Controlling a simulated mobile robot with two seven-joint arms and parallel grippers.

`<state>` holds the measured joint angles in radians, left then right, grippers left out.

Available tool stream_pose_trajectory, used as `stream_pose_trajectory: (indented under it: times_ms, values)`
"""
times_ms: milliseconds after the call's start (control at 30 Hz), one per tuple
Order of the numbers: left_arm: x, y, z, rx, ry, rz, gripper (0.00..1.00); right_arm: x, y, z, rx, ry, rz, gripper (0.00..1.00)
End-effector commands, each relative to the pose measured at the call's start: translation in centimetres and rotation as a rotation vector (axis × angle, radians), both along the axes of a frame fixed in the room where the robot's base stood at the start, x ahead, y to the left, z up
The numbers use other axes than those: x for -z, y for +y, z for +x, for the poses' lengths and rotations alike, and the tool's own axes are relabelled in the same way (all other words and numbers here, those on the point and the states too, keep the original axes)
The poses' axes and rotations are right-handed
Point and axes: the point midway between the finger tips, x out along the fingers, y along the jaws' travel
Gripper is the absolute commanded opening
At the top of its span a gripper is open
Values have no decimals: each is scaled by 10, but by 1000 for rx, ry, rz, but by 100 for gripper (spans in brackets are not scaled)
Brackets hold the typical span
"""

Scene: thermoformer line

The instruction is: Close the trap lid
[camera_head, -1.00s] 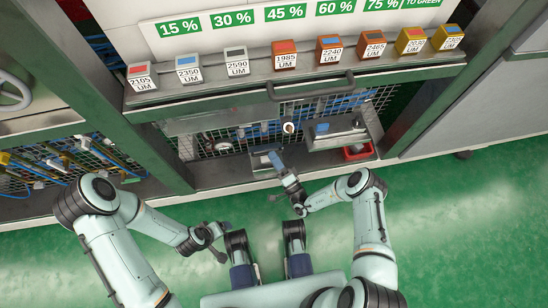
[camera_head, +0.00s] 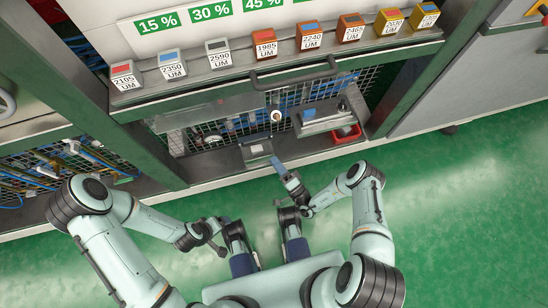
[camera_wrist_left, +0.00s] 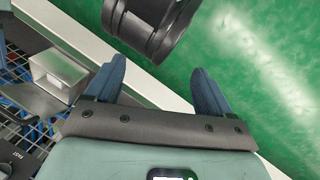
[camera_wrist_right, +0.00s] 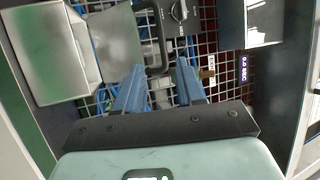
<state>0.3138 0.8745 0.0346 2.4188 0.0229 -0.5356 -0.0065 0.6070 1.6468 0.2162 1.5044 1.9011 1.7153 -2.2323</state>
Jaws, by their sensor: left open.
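A small grey metal box (camera_head: 257,151), which looks like the trap, sits on the cabinet's low shelf. A metal box (camera_wrist_right: 62,65) fills the left of the right wrist view, with a flat plate (camera_wrist_right: 118,38) beside it; I cannot tell for certain which part is the lid. The left wrist view shows a metal box (camera_wrist_left: 58,74) at left. My right gripper (camera_head: 276,163) is open and empty, just right of and in front of the small box; its blue fingers also show in the right wrist view (camera_wrist_right: 158,82). My left gripper (camera_wrist_left: 158,72) is open and empty, over the floor edge.
A shelf with several labelled blocks (camera_head: 265,46) and a dark bar handle (camera_head: 292,73) runs above the opening. A metal tray (camera_head: 322,116) and a red bin (camera_head: 345,133) are to the right. Wire mesh backs the cabinet. Green floor (camera_head: 460,200) is clear at right.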

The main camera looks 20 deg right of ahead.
Motion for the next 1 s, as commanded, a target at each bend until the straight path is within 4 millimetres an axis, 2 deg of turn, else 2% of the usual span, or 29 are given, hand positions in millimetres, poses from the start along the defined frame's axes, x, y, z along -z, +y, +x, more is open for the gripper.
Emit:
stream_pose_trajectory:
  times_ms: [167, 233, 400, 567, 767, 1000]
  values:
    - [-3, -1, -2, 1, 4, -2, 82, -2, -1, -2, 2, 12, 0, 38]
    - [-16, -6, -12, 13, 30, -15, 82, -7, -3, -8, 9, 59, -2, 38]
    - [-52, -23, -51, 57, 138, -64, 82, -25, -4, -30, 9, 211, 3, 38]
    - [-60, -29, -66, 71, 180, -81, 82, -28, 1, -34, -1, 263, 3, 38]
    - [-53, -29, -64, 70, 174, -80, 82, -27, 13, -7, -5, 261, 2, 38]
    - [-41, -25, -54, 61, 147, -70, 82, -31, 33, 41, -3, 262, 4, 38]
